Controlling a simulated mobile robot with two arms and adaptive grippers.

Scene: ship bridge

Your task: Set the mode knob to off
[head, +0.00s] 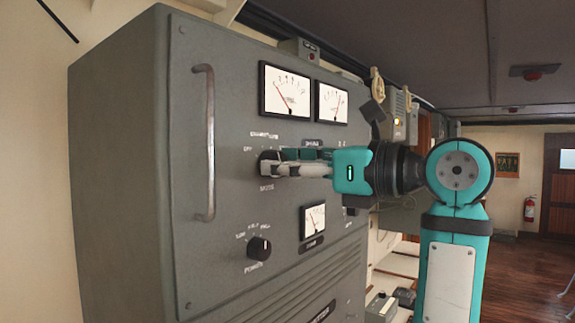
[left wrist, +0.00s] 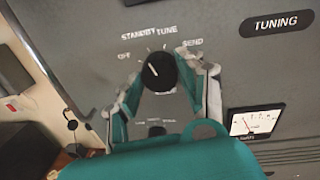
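The mode knob (head: 268,163) is a round black knob on the grey cabinet front, above the word MODE. It also shows in the left wrist view (left wrist: 158,73), with its white pointer line tilted up and left, between the OFF and STANDBY words; the exact mark is hard to tell. TUNE and SEND are printed further right. My left gripper (head: 285,165) reaches the knob from the right. In the left wrist view its fingers (left wrist: 160,78) lie on both sides of the knob, their tips close in against it. My right gripper is not in view.
A power knob (head: 259,247) sits below, and a vertical metal handle (head: 204,143) stands out to the left. Two meters (head: 286,92) are above and a smaller meter (head: 313,220) is below my gripper. Open wooden floor (head: 530,265) lies at the right.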

